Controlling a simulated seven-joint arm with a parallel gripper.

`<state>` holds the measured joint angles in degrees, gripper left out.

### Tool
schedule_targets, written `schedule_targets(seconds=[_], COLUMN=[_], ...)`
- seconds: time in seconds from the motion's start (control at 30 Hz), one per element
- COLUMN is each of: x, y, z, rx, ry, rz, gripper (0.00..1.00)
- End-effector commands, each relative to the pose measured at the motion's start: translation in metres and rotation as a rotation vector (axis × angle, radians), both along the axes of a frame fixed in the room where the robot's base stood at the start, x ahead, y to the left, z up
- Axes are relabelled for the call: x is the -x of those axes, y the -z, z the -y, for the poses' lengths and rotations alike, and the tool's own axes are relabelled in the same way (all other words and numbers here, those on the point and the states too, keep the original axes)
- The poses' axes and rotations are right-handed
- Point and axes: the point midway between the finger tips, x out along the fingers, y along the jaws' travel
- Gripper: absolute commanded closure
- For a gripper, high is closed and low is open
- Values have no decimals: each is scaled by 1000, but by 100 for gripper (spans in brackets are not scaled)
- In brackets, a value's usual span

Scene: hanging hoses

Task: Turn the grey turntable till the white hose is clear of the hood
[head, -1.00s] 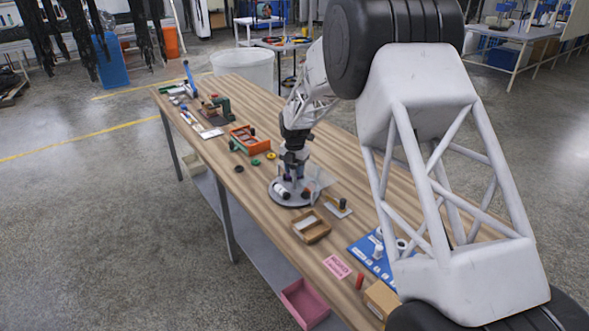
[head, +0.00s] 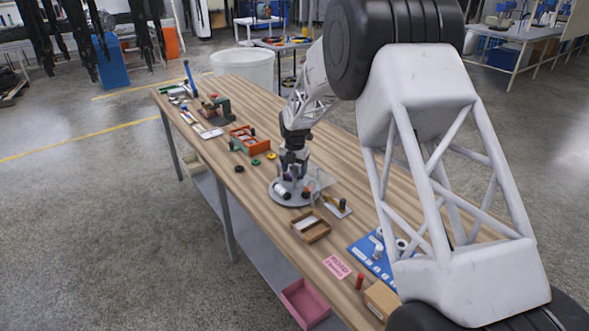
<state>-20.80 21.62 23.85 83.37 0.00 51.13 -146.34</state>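The grey turntable (head: 290,202) is a round disc on the wooden table, near its middle. A small white piece with dark ends (head: 281,190) lies on its left part; it may be the white hose, but it is too small to be sure. A clear, see-through cover (head: 321,179), which looks like the hood, stands over the right part of the disc. My gripper (head: 293,174) points down over the back part of the disc, among the small items there. Its fingers are too small and too hidden to show whether they are open or touching anything.
A wooden tray (head: 311,236) stands in front of the turntable, with a small flat board with a handle (head: 336,206) to the right. An orange rack (head: 249,141) and small coloured rings (head: 256,162) lie to the left. A blue mat (head: 372,262) is nearer the front.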

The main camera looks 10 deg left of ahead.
Motion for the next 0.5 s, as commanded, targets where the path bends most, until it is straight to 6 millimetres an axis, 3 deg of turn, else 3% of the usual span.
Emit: schedule_targets(seconds=[0.27,0.5], x=[0,0], y=[-2,-19], z=[0,0], rx=[0,-1], ry=[0,0], rz=[0,2], gripper=[36,36])
